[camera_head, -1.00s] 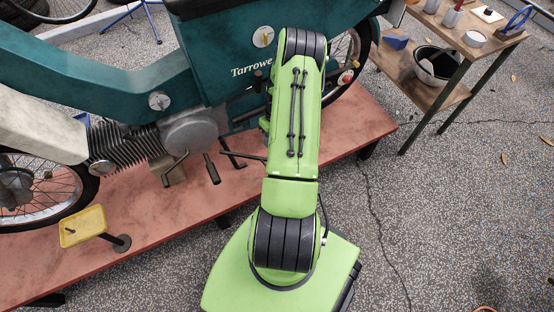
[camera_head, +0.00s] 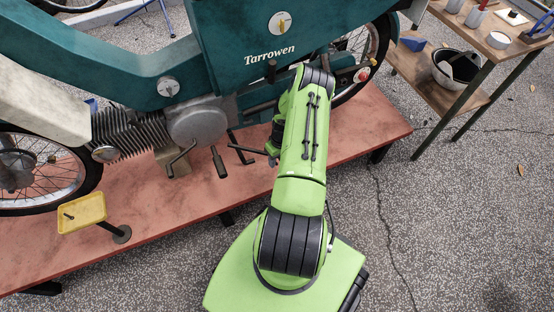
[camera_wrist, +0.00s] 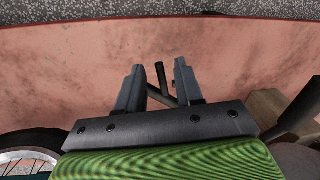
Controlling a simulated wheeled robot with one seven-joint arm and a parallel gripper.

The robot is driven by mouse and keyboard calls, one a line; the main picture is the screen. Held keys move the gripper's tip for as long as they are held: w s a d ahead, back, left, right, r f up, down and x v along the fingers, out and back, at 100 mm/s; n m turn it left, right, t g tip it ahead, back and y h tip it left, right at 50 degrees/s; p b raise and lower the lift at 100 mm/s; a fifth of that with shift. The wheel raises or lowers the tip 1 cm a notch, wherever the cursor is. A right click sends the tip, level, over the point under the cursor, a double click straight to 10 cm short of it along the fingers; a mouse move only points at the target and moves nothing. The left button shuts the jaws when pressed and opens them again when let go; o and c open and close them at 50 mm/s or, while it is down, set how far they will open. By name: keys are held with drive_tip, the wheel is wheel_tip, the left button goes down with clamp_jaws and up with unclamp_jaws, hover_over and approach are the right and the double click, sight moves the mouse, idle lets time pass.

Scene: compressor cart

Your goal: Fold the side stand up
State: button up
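The side stand appears to be the black leg (camera_head: 246,150) sticking out low under the moped (camera_head: 130,72), just right of a black pedal, over the red platform. My gripper (camera_head: 272,149) is low at the right end of this leg, partly hidden by my forearm. In the wrist view my gripper (camera_wrist: 158,78) has its two dark fingers apart. A thin black rod (camera_wrist: 160,76), likely the stand's leg, shows between the fingers, nearer the right one. I cannot tell whether either finger touches it.
The red platform (camera_head: 185,215) carries the moped. A black pedal (camera_head: 219,163) hangs close left of the stand. A yellow tray (camera_head: 82,212) stands at the platform's front left. A wooden cart (camera_head: 470,98) with cups and a bucket is at the right. The floor at lower right is clear.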

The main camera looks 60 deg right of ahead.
drive_tip(key=shift+c, duration=0.5)
clamp_jaws()
idle(0.8)
